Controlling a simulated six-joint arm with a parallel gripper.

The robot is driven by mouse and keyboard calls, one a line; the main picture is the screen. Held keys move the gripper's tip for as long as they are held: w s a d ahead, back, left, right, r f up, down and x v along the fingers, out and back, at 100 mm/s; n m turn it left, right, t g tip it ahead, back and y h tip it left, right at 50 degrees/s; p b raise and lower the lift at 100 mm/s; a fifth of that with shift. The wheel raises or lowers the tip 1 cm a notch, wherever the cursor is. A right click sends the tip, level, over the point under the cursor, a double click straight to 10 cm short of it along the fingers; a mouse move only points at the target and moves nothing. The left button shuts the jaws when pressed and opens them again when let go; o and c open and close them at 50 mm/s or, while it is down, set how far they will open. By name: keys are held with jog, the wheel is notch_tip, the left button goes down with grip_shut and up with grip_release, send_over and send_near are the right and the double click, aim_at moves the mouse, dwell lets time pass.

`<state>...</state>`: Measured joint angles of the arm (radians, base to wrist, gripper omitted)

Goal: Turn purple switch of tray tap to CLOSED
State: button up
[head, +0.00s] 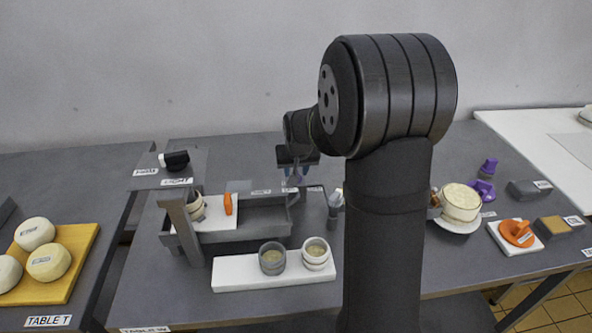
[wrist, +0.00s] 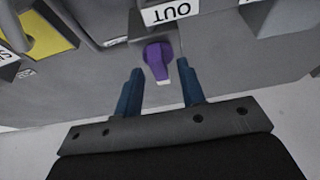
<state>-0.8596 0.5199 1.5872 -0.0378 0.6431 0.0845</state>
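The purple switch (wrist: 158,60) shows in the wrist view, below an upside-down OUT label (wrist: 168,11) on a grey surface. It has a rounded purple body and a narrower end with a pale tip pointing toward my gripper (wrist: 161,88). My gripper is open, its two blue fingers apart, with the switch ahead between their tips; I see no contact. In the head view my gripper (head: 297,172) is over the back edge of the grey tray (head: 265,222). The purple switch cannot be made out there.
A white board (head: 240,272) with two cups stands in front of the tray. An orange object (head: 228,203) stands at the tray. A black-topped switch (head: 175,160) is at back left. A cake-like round (head: 461,202) and purple pieces (head: 482,190) are right of my arm.

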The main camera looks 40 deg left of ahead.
jog(key=v, duration=1.7)
jog(key=shift+s+f, duration=0.1)
jog(key=x, duration=1.7)
jog(key=shift+f, duration=0.1)
